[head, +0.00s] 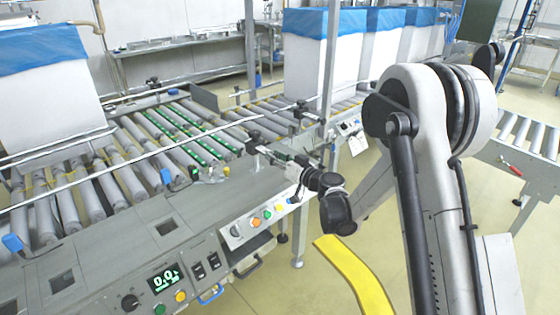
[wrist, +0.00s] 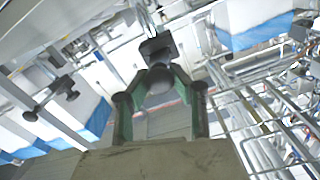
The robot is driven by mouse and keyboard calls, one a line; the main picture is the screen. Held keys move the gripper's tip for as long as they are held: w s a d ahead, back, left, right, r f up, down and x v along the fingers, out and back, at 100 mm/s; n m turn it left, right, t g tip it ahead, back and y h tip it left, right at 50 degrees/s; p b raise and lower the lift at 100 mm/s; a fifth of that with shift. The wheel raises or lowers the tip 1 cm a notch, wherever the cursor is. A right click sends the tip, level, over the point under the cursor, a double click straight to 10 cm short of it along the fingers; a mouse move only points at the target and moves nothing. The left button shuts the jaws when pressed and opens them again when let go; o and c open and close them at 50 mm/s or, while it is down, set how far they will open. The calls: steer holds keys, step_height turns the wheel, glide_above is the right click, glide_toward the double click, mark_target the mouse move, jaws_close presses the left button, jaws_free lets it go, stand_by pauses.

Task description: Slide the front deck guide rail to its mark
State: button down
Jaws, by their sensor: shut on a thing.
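The front deck guide rail (head: 97,174) is a thin shiny bar running lengthwise above the near side of the roller deck. My gripper (head: 268,149) is at the deck's near right edge, by a dark clamp (head: 255,138). In the wrist view my gripper (wrist: 160,86) has its dark green fingers closed around a rounded dark knob (wrist: 160,78), with a square black clamp piece (wrist: 156,48) just beyond it. The fingers partly hide the knob. I cannot make out the rail's mark.
A white box with a blue liner (head: 50,95) stands on the rollers at left; more lined boxes (head: 325,55) stand behind. A control panel (head: 165,280) lines the front. A grey upright post (head: 328,70) rises near my gripper.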

steer(key=c, duration=1.4)
jaws_free()
steer(key=v, duration=1.2)
